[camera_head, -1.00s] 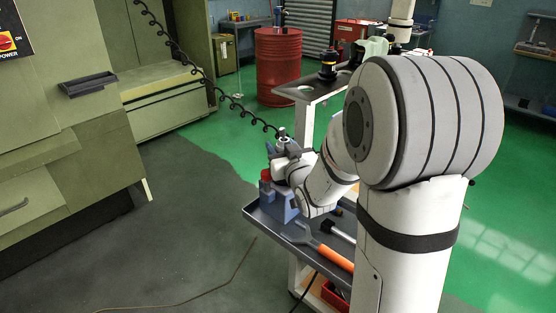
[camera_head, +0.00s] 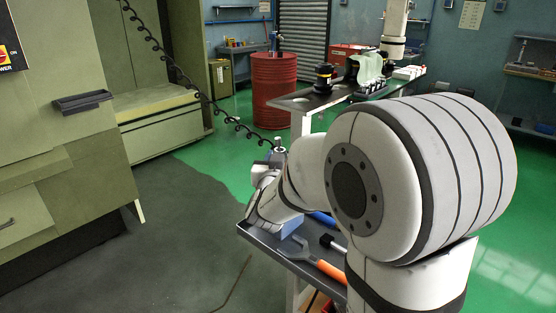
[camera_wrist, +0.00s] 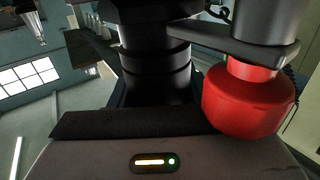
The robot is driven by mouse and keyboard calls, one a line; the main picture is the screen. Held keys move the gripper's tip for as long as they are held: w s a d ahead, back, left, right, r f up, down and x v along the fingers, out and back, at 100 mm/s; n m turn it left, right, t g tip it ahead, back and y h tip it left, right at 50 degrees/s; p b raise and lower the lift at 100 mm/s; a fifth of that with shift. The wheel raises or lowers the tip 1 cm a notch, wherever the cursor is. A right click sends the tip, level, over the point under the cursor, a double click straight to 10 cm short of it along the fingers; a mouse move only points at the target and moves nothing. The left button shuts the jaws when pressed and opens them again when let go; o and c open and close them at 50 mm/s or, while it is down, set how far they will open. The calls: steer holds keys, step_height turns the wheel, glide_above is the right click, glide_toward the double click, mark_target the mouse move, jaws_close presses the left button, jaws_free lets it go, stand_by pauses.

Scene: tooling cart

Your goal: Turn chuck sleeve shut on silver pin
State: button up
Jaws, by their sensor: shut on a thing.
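My gripper (camera_head: 270,172) is at the tool-holding fixture on the cart's near corner, shut on what looks like the chuck sleeve. In the wrist view the black stepped chuck sleeve (camera_wrist: 155,60) stands right in front of my gripper's housing. The fingertips' contact is hidden there. A small silver pin (camera_head: 278,143) appears to stand upright above the gripper in the head view. A red knob (camera_wrist: 248,100) hangs from a grey bracket (camera_wrist: 235,42), close to the sleeve's right.
The grey cart tray (camera_head: 262,240) holds an orange-handled spanner (camera_head: 310,262) and a black-headed tool (camera_head: 331,242). A higher shelf (camera_head: 290,103) carries a black tool holder (camera_head: 323,78). A coiled cable (camera_head: 195,90) hangs behind. Open floor lies left.

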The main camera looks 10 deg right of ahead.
steer(key=shift+d, duration=0.1)
steer(key=o, duration=1)
steer(key=v, duration=0.7)
steer(key=shift+s, duration=0.4)
steer(key=shift+a+r, duration=0.1)
steer(key=shift+a, duration=0.1)
